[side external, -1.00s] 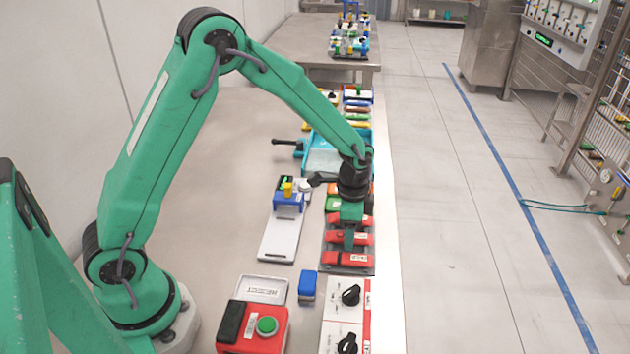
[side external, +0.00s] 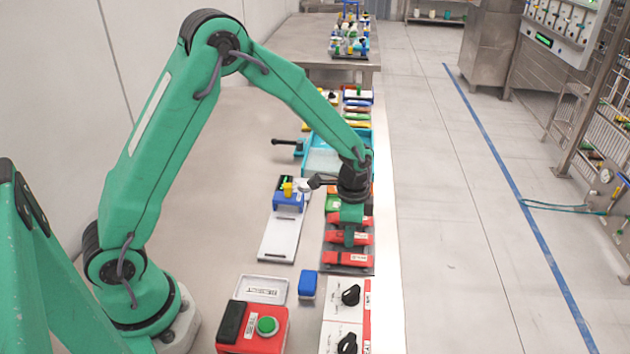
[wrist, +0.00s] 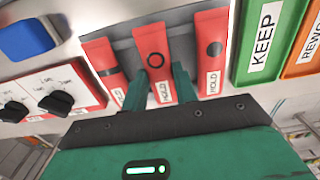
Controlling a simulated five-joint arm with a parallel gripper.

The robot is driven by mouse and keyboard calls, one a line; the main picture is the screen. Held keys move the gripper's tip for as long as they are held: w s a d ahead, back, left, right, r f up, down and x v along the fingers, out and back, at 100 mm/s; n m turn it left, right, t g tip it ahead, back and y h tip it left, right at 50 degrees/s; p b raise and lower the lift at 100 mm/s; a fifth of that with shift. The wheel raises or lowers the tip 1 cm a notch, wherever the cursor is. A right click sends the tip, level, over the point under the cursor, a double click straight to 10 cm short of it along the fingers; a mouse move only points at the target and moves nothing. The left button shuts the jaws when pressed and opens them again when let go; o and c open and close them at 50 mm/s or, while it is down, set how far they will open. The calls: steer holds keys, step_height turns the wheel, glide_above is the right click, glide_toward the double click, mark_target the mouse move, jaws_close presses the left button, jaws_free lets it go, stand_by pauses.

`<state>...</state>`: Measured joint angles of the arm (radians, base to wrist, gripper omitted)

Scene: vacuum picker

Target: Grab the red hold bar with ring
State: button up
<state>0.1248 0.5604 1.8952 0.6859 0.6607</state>
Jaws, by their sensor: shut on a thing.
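Three red HOLD bars lie side by side on a grey tray (wrist: 130,57). The middle bar with a black ring (wrist: 155,62) is between the two green fingers of my gripper (wrist: 154,85) in the wrist view. My gripper is shut on this bar near its HOLD label. The left red bar (wrist: 103,66) has a dark band, and the right red bar (wrist: 209,50) has a solid black dot. In the side view my gripper (side external: 349,240) points down at the middle red bar (side external: 362,239); its fingers hide part of it.
A panel with black knobs (side external: 341,317) and a blue block (side external: 307,286) are nearby. Bare table (side external: 225,215) lies to the left.

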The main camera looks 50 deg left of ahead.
steer(key=shift+r, duration=0.75)
step_height(320, 180, up, 2)
steer(key=shift+r, duration=0.2)
steer(key=s+d+r, duration=0.2)
steer(key=d, duration=0.1)
steer(key=s+d+r, duration=0.2)
steer(key=s+d, duration=0.1)
steer(key=s+d+r, duration=0.2)
steer(key=d+r, duration=0.1)
steer(key=shift+s+d, duration=0.1)
steer(key=shift+s, duration=0.05)
